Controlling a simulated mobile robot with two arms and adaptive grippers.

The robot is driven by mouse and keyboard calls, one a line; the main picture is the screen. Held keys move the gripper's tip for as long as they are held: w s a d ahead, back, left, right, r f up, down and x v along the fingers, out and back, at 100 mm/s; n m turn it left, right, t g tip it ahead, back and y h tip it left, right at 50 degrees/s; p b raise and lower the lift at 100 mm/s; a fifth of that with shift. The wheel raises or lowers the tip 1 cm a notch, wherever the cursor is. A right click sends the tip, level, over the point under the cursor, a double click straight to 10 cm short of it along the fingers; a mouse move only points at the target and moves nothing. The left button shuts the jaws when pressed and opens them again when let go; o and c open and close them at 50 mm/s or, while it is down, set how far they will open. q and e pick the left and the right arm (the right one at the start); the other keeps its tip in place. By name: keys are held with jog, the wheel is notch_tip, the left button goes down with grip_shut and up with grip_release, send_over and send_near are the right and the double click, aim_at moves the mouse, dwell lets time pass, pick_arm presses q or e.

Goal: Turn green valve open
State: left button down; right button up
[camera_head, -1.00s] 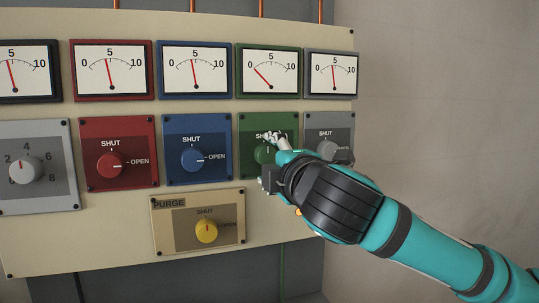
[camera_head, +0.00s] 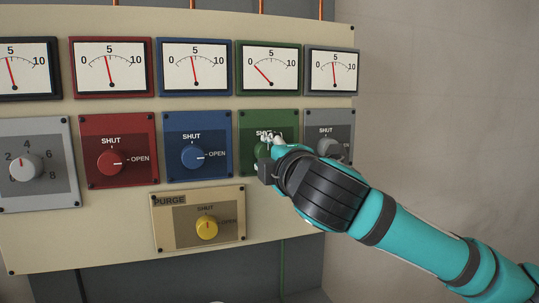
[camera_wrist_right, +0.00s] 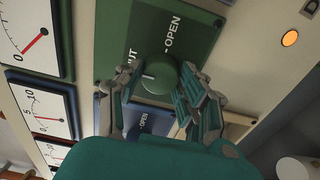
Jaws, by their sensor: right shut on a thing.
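The green valve knob (camera_head: 259,152) sits on a green plate (camera_head: 245,123) with a SHUT label, and is mostly hidden by my right gripper (camera_head: 266,153) in the head view. In the right wrist view the round green knob (camera_wrist_right: 178,80) shows a pale mark on its left side; SHUT is partly covered and OPEN is readable. My right gripper (camera_wrist_right: 150,88) has one finger on each side of the knob and is shut on it. The green-framed gauge (camera_head: 270,70) above has its needle low, left of 5. My left gripper is not in view.
A red knob (camera_head: 110,162) and a blue knob (camera_head: 193,157) point to OPEN. A grey knob (camera_head: 328,147) is close to the right of my gripper. A yellow PURGE knob (camera_head: 207,228) is below. The wall at right is clear.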

jog(key=shift+f+m, duration=0.1)
jog(key=shift+m, duration=0.2)
jog(key=m, duration=0.3)
jog(key=shift+b, duration=0.35)
jog(key=m, duration=0.4)
jog(key=shift+a+m, duration=0.1)
jog(key=shift+m, duration=0.3)
jog(key=m, duration=0.4)
jog(key=shift+m+p, duration=0.3)
jog(key=shift+p, duration=0.05)
jog(key=m+p, duration=0.1)
jog(key=m, duration=0.3)
jog(key=shift+m, duration=0.4)
jog(key=o, duration=1.1)
jog(key=shift+o, duration=0.2)
jog(key=shift+s, duration=0.1)
